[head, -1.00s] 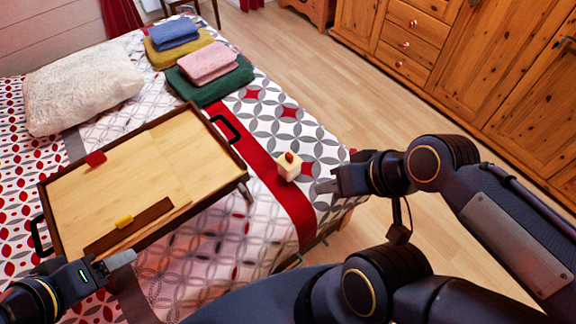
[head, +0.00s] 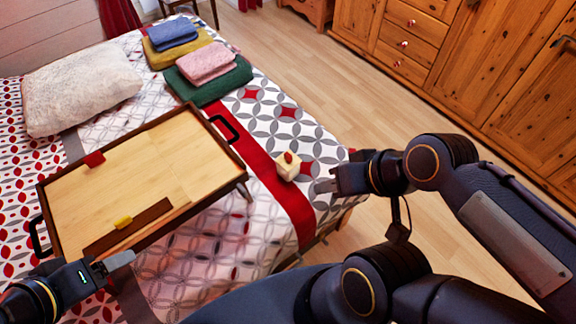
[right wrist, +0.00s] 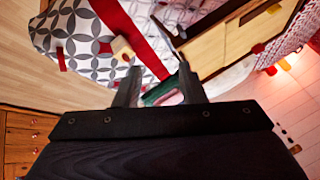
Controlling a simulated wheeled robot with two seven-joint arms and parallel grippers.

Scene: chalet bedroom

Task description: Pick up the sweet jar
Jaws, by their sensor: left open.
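The sweet jar appears to be the small cream, block-like jar with a red spot on top (head: 288,167). It stands on the patterned bed by the red stripe. It also shows in the right wrist view (right wrist: 122,48), up and left of the fingers. My right gripper (head: 325,187) is just right of the jar in the head view, not touching it. Its two fingers (right wrist: 160,84) are apart with nothing held between them. My left gripper (head: 122,260) is open and empty near the front edge of the bed tray, at the lower left.
A wooden bed tray (head: 185,160) with dark rims stands left of the jar, bearing a red piece (head: 94,159) and a yellow piece (head: 123,222). Folded towels (head: 225,85) and a white pillow (head: 80,85) lie farther back. Wooden cabinets (head: 420,40) stand beyond the floor.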

